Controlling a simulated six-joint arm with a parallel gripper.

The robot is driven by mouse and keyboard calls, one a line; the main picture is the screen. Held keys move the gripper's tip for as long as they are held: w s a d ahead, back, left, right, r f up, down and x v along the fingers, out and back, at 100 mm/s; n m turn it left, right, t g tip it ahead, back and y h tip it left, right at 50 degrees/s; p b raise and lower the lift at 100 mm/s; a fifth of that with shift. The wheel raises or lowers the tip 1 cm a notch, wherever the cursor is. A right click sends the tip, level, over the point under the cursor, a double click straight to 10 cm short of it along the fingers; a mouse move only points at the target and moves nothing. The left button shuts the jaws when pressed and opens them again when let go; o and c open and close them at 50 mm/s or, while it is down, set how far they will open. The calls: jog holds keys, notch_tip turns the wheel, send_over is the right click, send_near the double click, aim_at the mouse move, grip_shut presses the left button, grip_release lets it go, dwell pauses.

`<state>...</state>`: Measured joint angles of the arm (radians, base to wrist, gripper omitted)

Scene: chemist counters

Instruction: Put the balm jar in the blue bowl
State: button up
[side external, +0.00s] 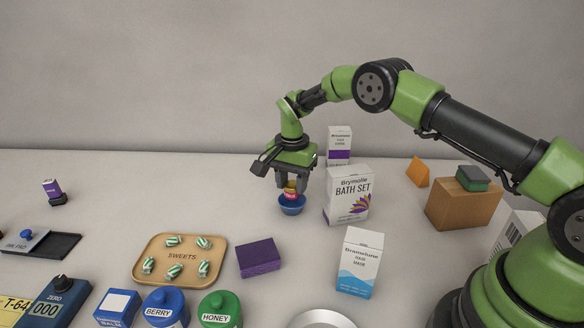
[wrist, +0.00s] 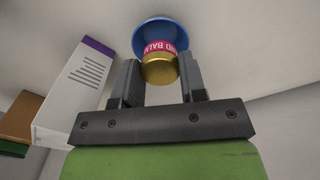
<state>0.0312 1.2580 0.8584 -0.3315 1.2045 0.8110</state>
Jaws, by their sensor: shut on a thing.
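The balm jar (wrist: 159,69) has a gold lid and a red-pink band with pale lettering. My gripper (wrist: 158,80) is shut on it, with one finger on each side of the jar. In the side view my gripper (side external: 291,182) points down and the jar (side external: 290,191) shows between its fingertips. The blue bowl (side external: 292,208) is directly below the jar. In the wrist view the blue bowl (wrist: 164,24) shows behind the jar's far end. I cannot tell whether the jar touches the bowl. The bowl's inside is mostly hidden by the jar.
A white bath set box (side external: 348,197) stands close to the right of the bowl. A hair mask box (side external: 358,264) stands nearer the front. A purple block (side external: 258,258) and a tray of sweets (side external: 150,250) lie to the front left. The counter left of the bowl is clear.

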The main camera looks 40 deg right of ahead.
aim_at(292, 184)
jog(key=shift+f, duration=1.1)
jog(key=o, duration=1)
jog(key=shift+r, duration=3.55)
